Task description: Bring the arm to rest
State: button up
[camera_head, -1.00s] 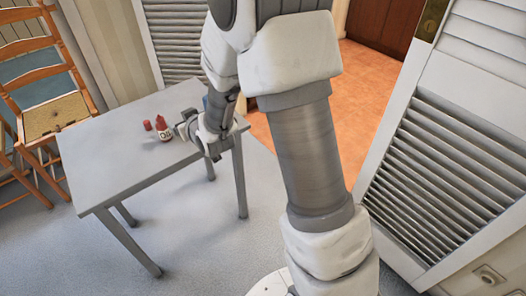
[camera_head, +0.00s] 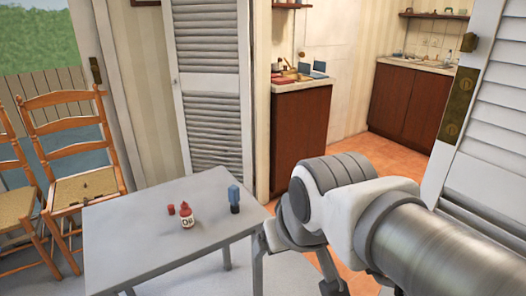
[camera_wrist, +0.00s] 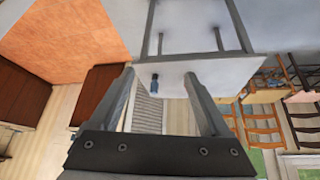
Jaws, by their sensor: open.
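My gripper (camera_wrist: 159,75) shows in the wrist view with its two fingers spread and nothing between them. In the head view my arm is folded low at the right, its end beside the right edge of the grey table (camera_head: 140,230); the fingertips are hard to make out there. On the table stand a white-and-red bottle (camera_head: 187,217), a small red piece (camera_head: 171,209) and a blue bottle with a dark base (camera_head: 234,199). The blue bottle also shows in the wrist view (camera_wrist: 155,84), upside down and beyond the fingers.
Wooden chairs (camera_head: 72,150) stand left of the table. A louvred shutter (camera_head: 212,90) is behind it, and another white shutter (camera_head: 500,130) is close to my arm at the right. A brown kitchen cabinet (camera_head: 300,140) stands behind, with open orange floor (camera_head: 385,160) beyond.

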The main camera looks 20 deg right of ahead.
jog(key=s, duration=0.3)
jog(key=shift+d+g, duration=0.1)
jog(key=shift+g, duration=0.2)
notch_tip(320, 180, up, 21)
jog(key=p, duration=2)
jog(key=shift+f+p, duration=0.2)
jog(key=shift+p, duration=0.15)
